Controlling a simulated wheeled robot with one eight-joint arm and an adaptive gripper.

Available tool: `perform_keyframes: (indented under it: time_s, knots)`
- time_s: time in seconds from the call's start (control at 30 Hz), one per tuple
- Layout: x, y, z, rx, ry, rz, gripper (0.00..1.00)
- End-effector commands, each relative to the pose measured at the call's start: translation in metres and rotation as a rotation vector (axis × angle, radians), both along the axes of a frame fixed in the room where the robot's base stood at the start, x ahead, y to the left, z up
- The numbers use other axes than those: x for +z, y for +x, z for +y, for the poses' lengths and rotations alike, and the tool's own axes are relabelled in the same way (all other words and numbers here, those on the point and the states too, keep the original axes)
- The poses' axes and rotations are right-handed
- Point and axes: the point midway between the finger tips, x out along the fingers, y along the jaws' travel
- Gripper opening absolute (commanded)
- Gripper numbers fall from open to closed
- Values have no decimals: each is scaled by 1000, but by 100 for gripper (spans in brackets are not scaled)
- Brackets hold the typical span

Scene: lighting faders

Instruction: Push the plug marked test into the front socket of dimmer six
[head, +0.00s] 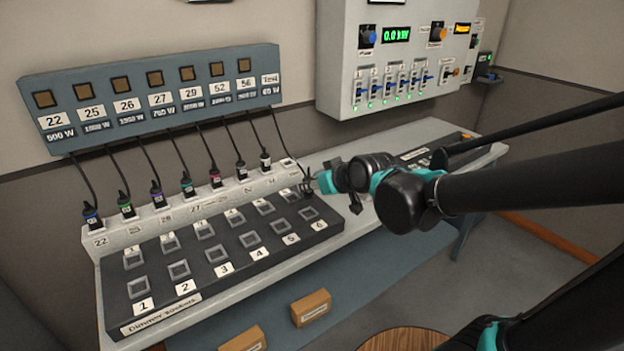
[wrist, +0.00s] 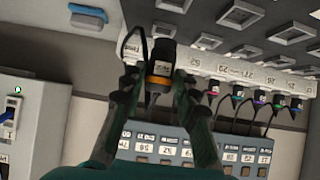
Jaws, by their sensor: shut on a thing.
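My gripper (head: 316,184) is over the right end of the dimmer block in the head view. In the wrist view my gripper (wrist: 158,88) is shut on a dark plug (wrist: 160,62) with an orange band and a small pale label, too blurred to read surely. The plug is upside down in this view, between both fingers. In the head view the plug (head: 306,182) shows only as a small dark shape by the fingers. The front socket of dimmer six (head: 309,213) is a grey square, empty, just below the gripper. Whether the plug touches the block is unclear.
Several cabled plugs (head: 155,193) stand in a pale strip (head: 200,201) behind the dimmer block (head: 130,296). A blue-grey cable panel (head: 150,95) hangs above. A fader cabinet (head: 345,80) is at the upper right. Two wooden blocks (head: 311,307) lie in front.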

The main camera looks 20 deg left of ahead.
Motion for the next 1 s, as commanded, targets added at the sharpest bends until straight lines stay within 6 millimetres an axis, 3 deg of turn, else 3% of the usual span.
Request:
perform_keyframes:
  time_s: [0.5,1.0]
  knots:
    - [-25,0,0,0,0,0,0]
    - [-26,0,0,0,0,0,0]
